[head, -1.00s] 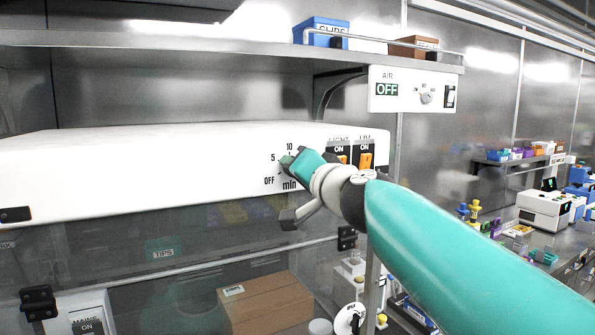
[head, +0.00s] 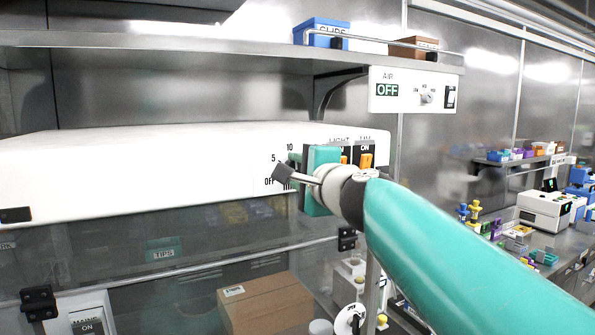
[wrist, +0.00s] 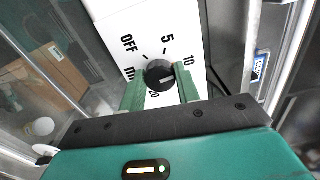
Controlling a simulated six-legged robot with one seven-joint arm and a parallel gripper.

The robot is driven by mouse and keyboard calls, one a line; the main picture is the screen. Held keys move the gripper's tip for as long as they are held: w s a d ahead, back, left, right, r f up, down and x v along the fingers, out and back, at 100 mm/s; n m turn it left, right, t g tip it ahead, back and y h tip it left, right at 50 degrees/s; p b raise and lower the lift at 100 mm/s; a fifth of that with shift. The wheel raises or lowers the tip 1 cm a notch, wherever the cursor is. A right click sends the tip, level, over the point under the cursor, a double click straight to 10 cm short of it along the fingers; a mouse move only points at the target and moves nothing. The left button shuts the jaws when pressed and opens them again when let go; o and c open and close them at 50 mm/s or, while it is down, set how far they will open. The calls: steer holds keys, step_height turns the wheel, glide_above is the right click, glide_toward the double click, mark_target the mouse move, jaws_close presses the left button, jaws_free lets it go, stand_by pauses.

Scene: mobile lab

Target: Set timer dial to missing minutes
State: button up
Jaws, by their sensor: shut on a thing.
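The black timer dial (wrist: 159,72) sits on the white hood panel, with OFF, 5 and 10 printed around it and a further number partly covered below. My gripper (wrist: 160,82) is shut on the dial, one green finger on each side. A pale pointer line shows on the dial's face, off the OFF and 5 marks; its exact reading is hard to tell. In the head view my gripper (head: 297,165) is at the panel's right part and hides the dial and part of the scale.
LIGHT and UV switches (head: 366,158) sit just right of my gripper, both labelled ON. An AIR panel (head: 415,90) reading OFF hangs above right. A shelf (head: 180,42) runs above the hood. A cardboard box (head: 265,305) stands below, behind glass.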

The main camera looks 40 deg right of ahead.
steer(key=shift+m, duration=0.6)
steer(key=o, duration=1)
steer(key=v, duration=1.4)
steer(key=shift+w, duration=0.1)
